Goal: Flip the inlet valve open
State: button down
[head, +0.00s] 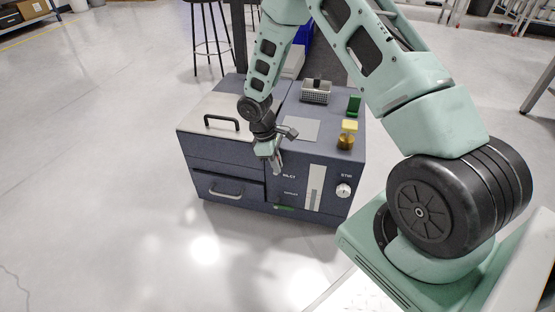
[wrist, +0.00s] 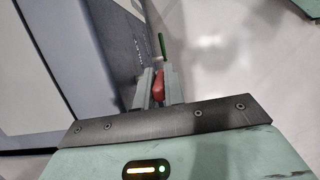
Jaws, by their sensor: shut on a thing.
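The inlet valve's red handle (wrist: 158,85) shows between my gripper's two fingers in the wrist view. My gripper (wrist: 159,75) is shut on it, and the fingers hide much of it. In the head view my gripper (head: 276,166) is at the front of the dark blue cabinet (head: 230,162), just left of a panel label that seems to read INLET (head: 289,176). The valve's body and the handle's exact angle are hidden there by the gripper.
A slim green bar (wrist: 162,45) stands beyond the fingertips in the wrist view. The panel has a gauge strip (head: 315,187) and a round knob (head: 343,190). Floor in front is clear.

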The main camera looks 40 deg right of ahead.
jog(key=c, duration=1.5)
grip_release()
jog(key=p+v, duration=0.7)
jog(key=v, duration=1)
jog(key=shift+r, duration=0.25)
